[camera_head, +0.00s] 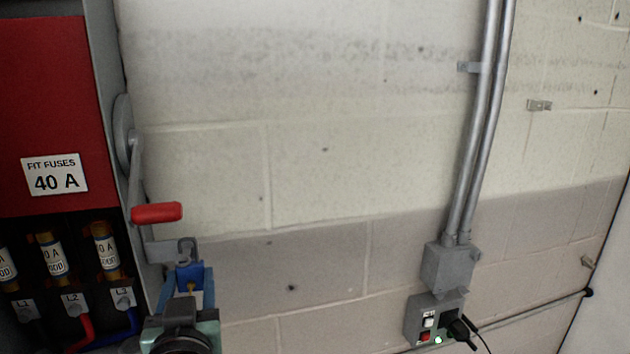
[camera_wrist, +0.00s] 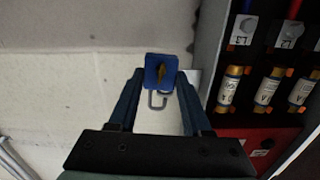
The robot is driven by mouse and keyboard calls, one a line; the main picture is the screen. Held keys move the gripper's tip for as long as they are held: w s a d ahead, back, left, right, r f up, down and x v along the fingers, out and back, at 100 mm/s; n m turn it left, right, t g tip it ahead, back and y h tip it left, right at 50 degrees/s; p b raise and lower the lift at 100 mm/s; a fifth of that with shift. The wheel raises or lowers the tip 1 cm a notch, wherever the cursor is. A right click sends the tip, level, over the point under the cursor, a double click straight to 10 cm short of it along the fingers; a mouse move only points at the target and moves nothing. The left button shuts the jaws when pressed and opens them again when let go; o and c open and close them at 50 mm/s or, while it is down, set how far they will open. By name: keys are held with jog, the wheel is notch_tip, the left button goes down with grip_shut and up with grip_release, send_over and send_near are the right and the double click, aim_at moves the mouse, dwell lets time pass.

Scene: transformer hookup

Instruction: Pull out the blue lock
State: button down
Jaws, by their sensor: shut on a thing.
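My gripper (camera_wrist: 160,77) is shut on the lock's sides; in the head view my gripper (camera_head: 187,286) comes up from below. Whether the shackle still passes through the bracket I cannot tell.
The red fuse box (camera_head: 50,100) has a "FIT FUSES 40 A" label (camera_head: 54,174), several fuses (camera_head: 52,255) and coloured wires close left of my gripper. A red-handled lever (camera_head: 157,213) stands just above the lock. A socket box (camera_head: 428,318) with conduit is at right; the wall between is clear.

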jog(key=shift+d, duration=0.1)
jog(key=shift+w+d+f, duration=0.1)
jog(key=shift+w+d, duration=0.2)
jog(key=shift+d, duration=0.65)
jog(key=shift+w+d, duration=0.3)
jog(key=shift+d, duration=0.6)
jog(key=shift+s, duration=0.15)
jog(key=shift+v, duration=2.4)
